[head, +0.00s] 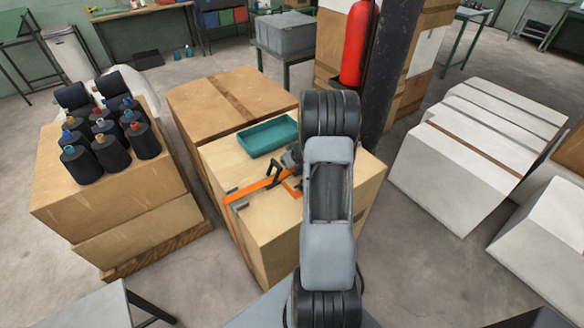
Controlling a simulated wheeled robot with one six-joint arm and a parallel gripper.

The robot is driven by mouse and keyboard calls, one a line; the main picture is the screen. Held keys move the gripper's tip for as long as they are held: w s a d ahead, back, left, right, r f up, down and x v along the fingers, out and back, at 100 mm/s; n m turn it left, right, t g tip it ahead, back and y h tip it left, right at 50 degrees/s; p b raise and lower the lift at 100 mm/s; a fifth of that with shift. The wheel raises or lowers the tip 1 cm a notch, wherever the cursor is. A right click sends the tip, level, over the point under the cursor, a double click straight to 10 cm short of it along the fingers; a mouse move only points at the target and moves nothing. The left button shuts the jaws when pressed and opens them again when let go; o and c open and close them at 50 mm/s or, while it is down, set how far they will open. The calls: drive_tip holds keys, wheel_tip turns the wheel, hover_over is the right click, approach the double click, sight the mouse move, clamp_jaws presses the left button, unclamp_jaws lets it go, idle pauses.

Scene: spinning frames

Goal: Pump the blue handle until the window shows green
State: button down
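An orange strap (240,196) runs over the top and down the front of a light wooden box (262,222) in the middle of the head view. A small black upright part (273,173) stands at the strap, beside an orange piece (291,187). No blue handle and no window can be made out. My arm covers the right part of the box top. A small grey and dark part, likely my gripper (291,158), shows at the left edge of my arm, close to the black part. Its fingers are too small and hidden to read, and contact cannot be told.
A teal tray (268,137) lies on the box top behind the strap. Dark thread cones (107,140) stand on a carton at left. A dark post (392,75) and red extinguisher (356,42) rise behind my arm. White blocks (470,165) stand at right.

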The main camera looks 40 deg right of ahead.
sight(293, 171)
drive_tip(key=shift+d+f+b, duration=0.35)
drive_tip(key=shift+f+b, duration=0.3)
drive_tip(key=shift+b, duration=0.25)
idle(0.6)
